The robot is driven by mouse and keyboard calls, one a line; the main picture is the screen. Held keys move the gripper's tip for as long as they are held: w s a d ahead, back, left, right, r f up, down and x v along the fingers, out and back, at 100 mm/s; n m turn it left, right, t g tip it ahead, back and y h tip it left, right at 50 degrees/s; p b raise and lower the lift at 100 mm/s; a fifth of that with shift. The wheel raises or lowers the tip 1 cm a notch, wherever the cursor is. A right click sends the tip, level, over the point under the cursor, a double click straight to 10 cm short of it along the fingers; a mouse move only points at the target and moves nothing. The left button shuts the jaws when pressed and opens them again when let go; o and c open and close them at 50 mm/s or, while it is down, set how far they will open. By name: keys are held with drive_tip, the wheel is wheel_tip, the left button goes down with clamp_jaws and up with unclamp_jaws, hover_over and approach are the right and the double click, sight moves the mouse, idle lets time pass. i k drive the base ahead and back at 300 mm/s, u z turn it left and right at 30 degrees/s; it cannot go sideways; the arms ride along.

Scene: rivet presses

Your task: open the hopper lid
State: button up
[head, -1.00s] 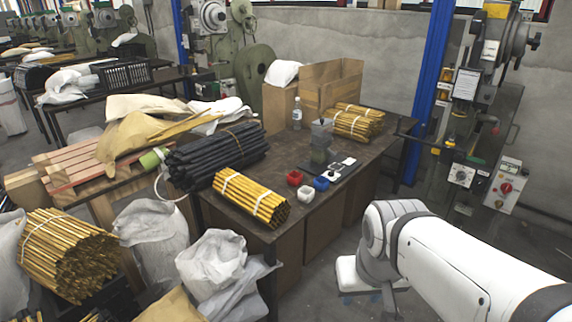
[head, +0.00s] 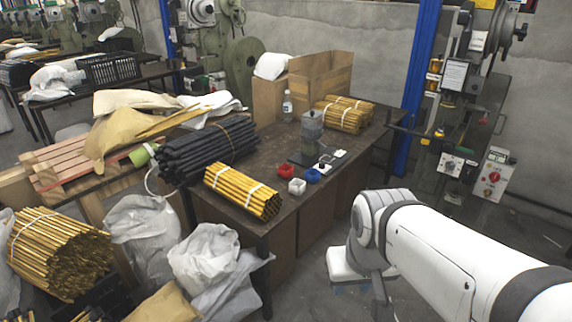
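A small grey device (head: 312,127), the likely hopper, stands upright on the dark workbench (head: 262,200), towards its right half. It is too small to tell its lid's position. A red bin (head: 286,171), a white bin (head: 297,187) and a blue bin (head: 313,176) sit in front of it. My white arm reaches in from the lower right, well apart from the bench and the device. My gripper does not show.
Yellow rod bundles (head: 242,191) and a black rod bundle (head: 208,150) lie on the bench. A clear bottle (head: 287,105) and cardboard box (head: 320,80) stand behind. White sacks (head: 204,256) crowd the front left.

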sight(313, 113)
drive_tip(key=u, duration=1)
drive_tip(key=k, duration=0.2)
drive_tip(key=z, duration=1.7)
drive_tip(key=i, duration=1.65)
drive_tip(key=u, duration=0.45)
drive_tip(key=i, duration=0.85)
drive_tip(key=u, duration=0.45)
drive_tip(key=k, duration=0.8)
drive_tip(key=u, duration=0.2)
drive_tip(key=i, duration=0.75)
